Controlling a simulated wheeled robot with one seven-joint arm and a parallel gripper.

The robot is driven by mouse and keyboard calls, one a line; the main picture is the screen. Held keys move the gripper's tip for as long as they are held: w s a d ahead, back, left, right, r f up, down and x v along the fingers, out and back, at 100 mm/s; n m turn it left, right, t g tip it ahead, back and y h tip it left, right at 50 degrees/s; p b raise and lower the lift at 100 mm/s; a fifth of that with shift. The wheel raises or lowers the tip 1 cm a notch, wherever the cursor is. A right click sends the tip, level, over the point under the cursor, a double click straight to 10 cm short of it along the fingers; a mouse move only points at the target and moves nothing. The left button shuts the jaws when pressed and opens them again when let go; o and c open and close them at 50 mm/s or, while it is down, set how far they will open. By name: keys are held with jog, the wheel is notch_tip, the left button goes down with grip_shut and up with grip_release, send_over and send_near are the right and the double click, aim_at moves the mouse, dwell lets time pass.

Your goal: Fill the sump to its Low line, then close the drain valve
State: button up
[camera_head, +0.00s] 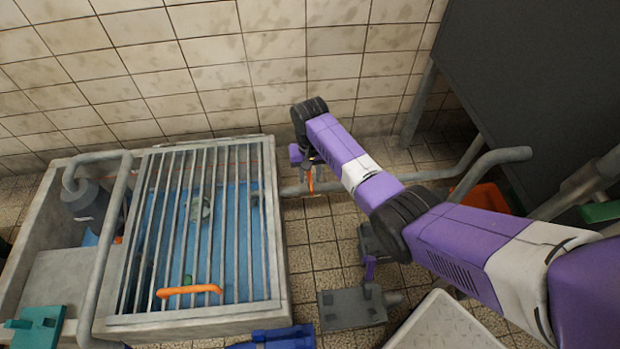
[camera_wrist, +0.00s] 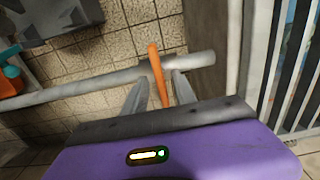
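The sump is a concrete basin (camera_head: 272,230) with a barred grate over part of it. Blue (camera_head: 235,255) shows below the bars; I cannot make out the Low line or the water level. A grey pipe (camera_head: 420,174) runs from the basin's right side and carries an orange lever (camera_head: 311,183), probably the drain valve. In the wrist view the lever (camera_wrist: 157,72) stands across the pipe (camera_wrist: 90,86). My gripper (camera_wrist: 158,82) is open, its two fingers on either side of the lever, with gaps visible. In the head view my gripper (camera_head: 308,170) is just right of the basin.
A grey pump (camera_head: 85,200) and a bent pipe (camera_head: 115,215) are at the left. A grey block (camera_head: 350,308) and a blue object (camera_head: 275,338) sit on the floor in front. A dark panel (camera_head: 545,80) stands at the right.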

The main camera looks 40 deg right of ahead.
jog(key=shift+f, duration=0.15)
jog(key=shift+c, duration=0.2)
grip_shut()
jog(key=shift+r+n+p, duration=0.2)
jog(key=shift+n+p, duration=0.5)
jog(key=shift+p, duration=0.1)
jog(key=shift+f+n+p, duration=0.2)
jog(key=shift+n+p, duration=0.1)
jog(key=shift+n, duration=0.6)
jog(key=shift+o, duration=0.2)
grip_release()
